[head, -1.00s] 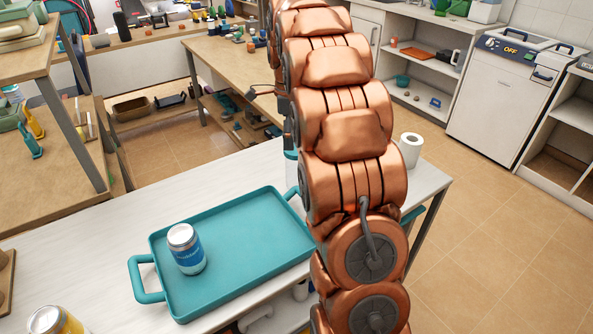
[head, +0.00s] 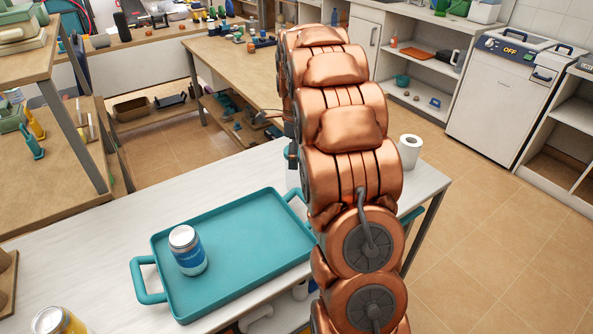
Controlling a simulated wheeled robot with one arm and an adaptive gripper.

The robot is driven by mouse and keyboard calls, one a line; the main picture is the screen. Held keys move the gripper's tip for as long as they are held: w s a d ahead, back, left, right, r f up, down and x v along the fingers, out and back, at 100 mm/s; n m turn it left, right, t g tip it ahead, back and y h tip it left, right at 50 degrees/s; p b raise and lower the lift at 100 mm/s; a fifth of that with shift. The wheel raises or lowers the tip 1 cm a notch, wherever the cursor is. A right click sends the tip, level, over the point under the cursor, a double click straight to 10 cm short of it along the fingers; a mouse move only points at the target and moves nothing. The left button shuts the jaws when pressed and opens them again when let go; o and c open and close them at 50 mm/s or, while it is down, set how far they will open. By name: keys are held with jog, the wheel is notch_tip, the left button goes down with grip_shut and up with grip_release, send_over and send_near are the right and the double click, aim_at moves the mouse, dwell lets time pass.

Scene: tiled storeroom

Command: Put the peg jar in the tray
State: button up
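The teal tray (head: 250,280) lies on the white table, with raised rims and a handle at each end. A blue can with a silver-white top (head: 187,250) stands upright in its left part. I cannot make out a peg jar; my copper arm covers the table just right of the tray.
A yellow can with a silver top (head: 58,322) stands at the lower left edge. A white paper roll (head: 410,150) stands at the table's right end. The white table (head: 130,215) is clear behind the tray. A wooden workbench (head: 235,70) stands beyond.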

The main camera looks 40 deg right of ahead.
jog(key=shift+f, duration=0.6)
jog(key=c, duration=1.7)
